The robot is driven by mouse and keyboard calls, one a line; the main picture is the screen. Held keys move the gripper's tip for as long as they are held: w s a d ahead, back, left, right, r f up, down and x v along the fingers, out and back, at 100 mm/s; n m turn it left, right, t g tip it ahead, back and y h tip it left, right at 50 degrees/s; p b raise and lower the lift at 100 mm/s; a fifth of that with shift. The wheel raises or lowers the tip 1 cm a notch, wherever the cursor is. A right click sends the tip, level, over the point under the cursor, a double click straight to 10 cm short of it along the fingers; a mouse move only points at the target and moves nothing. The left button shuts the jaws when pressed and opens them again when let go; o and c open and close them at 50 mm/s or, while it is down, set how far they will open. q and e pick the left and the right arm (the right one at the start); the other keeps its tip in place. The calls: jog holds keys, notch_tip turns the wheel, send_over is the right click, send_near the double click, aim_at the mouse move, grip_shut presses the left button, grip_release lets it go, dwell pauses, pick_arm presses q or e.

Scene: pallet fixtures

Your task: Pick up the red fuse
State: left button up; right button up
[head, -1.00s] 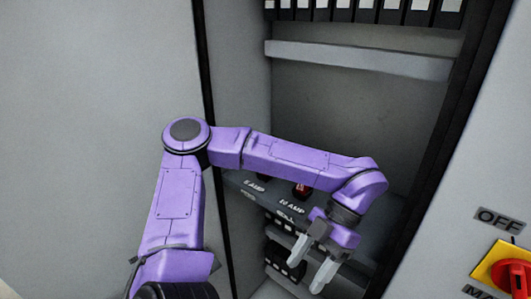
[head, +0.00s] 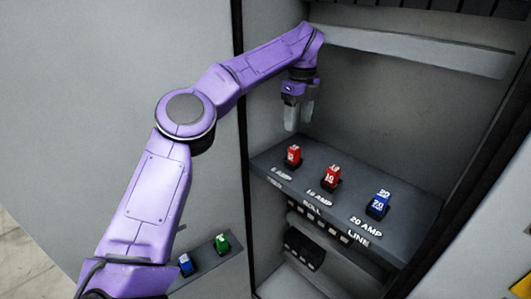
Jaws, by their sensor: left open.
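Two red fuses stand upright in black holders on a dark grey shelf (head: 285,178) inside the cabinet. The left red fuse (head: 293,155) is above a label that seems to read 5 AMP. My right gripper is not in view.
A blue fuse (head: 377,204) stands at the shelf's right, by the 20 AMP label. A lower grey ledge (head: 232,265) at the left holds another blue fuse (head: 185,264) and a green fuse (head: 222,243). A grey crossbar (head: 420,52) spans the cabinet above the shelf.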

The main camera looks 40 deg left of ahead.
aim_at(294, 147)
pick_arm(q)
notch_tip(294, 147, down, 5)
jog(key=shift+d+r, duration=0.1)
jog(key=f+p, duration=0.1)
jog(key=f, duration=0.1)
jog(key=s+f+p, duration=0.1)
jog(key=f, duration=0.1)
jog(key=shift+f, duration=0.65)
jog(key=c, duration=1.1)
